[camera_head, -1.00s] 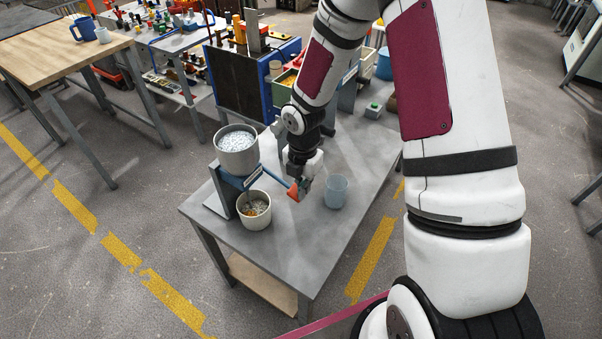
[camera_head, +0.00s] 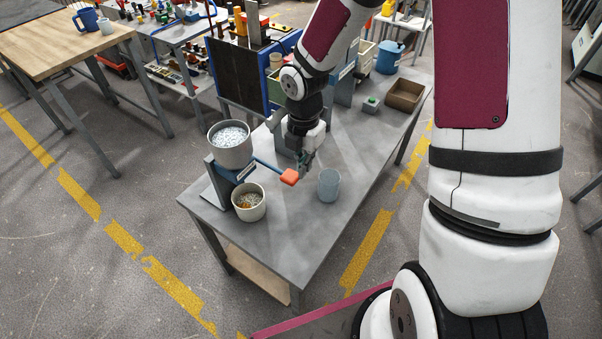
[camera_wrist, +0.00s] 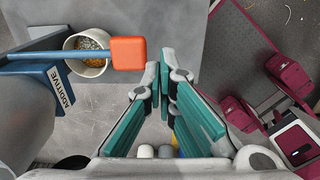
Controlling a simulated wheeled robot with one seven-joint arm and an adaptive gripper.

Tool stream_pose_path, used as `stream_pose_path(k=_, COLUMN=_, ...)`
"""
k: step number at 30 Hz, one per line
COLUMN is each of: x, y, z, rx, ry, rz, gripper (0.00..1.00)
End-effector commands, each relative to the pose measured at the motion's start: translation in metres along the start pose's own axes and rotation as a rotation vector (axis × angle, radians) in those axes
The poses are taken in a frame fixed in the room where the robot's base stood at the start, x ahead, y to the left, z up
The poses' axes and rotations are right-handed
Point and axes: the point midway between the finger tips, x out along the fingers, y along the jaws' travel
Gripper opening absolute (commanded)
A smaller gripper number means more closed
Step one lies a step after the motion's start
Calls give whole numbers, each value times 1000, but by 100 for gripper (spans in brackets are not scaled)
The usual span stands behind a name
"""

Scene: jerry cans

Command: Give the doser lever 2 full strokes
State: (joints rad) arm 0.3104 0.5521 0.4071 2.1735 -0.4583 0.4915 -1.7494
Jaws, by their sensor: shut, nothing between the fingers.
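The doser is a round grey hopper (camera_head: 230,144) of pale granules on a blue bracket. Its blue lever ends in an orange paddle (camera_head: 289,177) and sticks out to the right. In the wrist view the orange paddle (camera_wrist: 128,53) lies just left of the fingertips. My gripper (camera_head: 305,169) is shut and empty, beside the paddle on its right and apparently apart from it. In the wrist view the teal-padded fingers (camera_wrist: 159,72) come together at the tips. A cream cup (camera_head: 249,203) under the doser holds some granules and orange-brown bits.
A translucent blue cup (camera_head: 329,186) stands on the grey table (camera_head: 290,235), right of my gripper. Behind are a small green-topped box (camera_head: 371,104), a brown open box (camera_head: 404,95) and a blue container (camera_head: 389,57). The table's front is clear.

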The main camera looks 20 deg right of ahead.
Motion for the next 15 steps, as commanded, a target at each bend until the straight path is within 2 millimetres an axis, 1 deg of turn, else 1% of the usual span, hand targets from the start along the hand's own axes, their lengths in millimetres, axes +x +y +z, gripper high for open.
stream_pose_path(k=1, x=-11, y=-3, z=1, rx=3, ry=-3, rz=4, gripper=0)
stream_pose_path(k=6, x=-34, y=-9, z=0, rx=0, ry=-2, rz=3, gripper=0)
stream_pose_path(k=10, x=-42, y=-12, z=0, rx=0, ry=-1, rz=2, gripper=0)
stream_pose_path(k=15, x=-45, y=-12, z=0, rx=-2, ry=0, rz=1, gripper=0)
